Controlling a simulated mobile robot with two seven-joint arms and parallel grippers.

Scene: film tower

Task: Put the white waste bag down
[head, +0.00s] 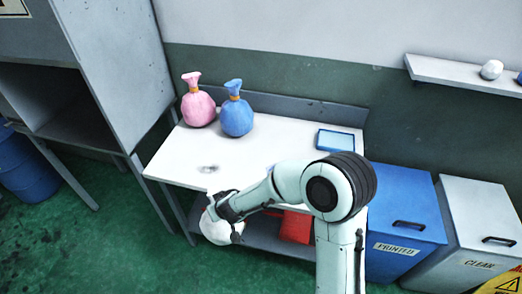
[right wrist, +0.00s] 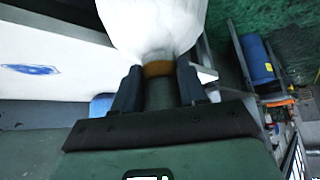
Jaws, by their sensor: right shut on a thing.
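The white waste bag (head: 220,232) is at the front edge of the white table (head: 262,150), partly hidden by my gripper in the head view. My right gripper (head: 226,206) is shut on its neck. In the right wrist view the bag (right wrist: 155,25) sits beyond the fingers, with an orange-brown band (right wrist: 158,69) at its neck between them. I cannot tell whether the bag touches the table edge. A pink bag (head: 198,105) and a blue bag (head: 236,115) stand upright at the back left of the tabletop. My left gripper is not in view.
A blue tray (head: 335,140) lies at the table's back right. A red object (head: 295,227) is on the lower shelf. A blue lidded bin (head: 400,215) and a pale bin (head: 480,225) stand to the right. The tabletop's front left is clear apart from a dark mark.

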